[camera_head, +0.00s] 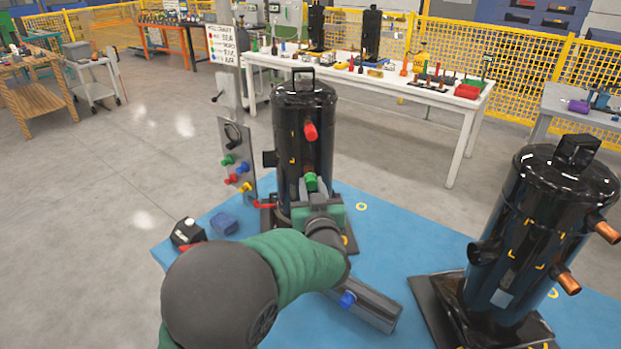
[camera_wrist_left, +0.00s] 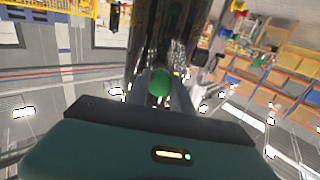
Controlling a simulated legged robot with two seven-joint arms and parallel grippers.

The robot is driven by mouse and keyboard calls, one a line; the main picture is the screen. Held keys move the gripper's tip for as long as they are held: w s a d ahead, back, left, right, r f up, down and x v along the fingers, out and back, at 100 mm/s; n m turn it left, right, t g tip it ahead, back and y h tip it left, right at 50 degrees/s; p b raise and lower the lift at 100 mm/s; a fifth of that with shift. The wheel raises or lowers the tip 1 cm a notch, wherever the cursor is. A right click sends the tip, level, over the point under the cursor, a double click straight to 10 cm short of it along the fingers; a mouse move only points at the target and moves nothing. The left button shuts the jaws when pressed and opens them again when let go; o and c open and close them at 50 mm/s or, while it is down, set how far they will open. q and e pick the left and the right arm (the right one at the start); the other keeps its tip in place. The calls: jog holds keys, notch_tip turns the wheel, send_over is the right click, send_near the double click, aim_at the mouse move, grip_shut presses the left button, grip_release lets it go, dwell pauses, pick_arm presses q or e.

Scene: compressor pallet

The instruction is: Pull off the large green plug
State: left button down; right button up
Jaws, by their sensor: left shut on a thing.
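The large green plug (camera_head: 311,182) is on the front of the left black compressor (camera_head: 305,120), below a red plug (camera_head: 311,132). My left gripper (camera_head: 314,192) reaches up to it from the front and is shut on it. In the left wrist view the green plug (camera_wrist_left: 160,82) sits between my fingers, with the dark compressor body (camera_wrist_left: 170,35) right behind it. I cannot tell whether the plug is still seated on its port, as the gripper hides part of it. My right gripper is not in view.
A second black compressor (camera_head: 540,220) with copper stubs stands on the blue pallet top (camera_head: 390,235) at right. A panel with coloured plugs (camera_head: 236,160) stands left of the first compressor. A small black container (camera_head: 187,232) and a blue block (camera_head: 224,223) lie at the pallet's left.

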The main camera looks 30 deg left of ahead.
aim_at(312, 186)
pick_arm(q)
jog(key=shift+s+d, duration=0.4)
jog(key=shift+d, duration=0.15)
jog(key=shift+p+v, duration=0.35)
jog(key=shift+v, duration=1.45)
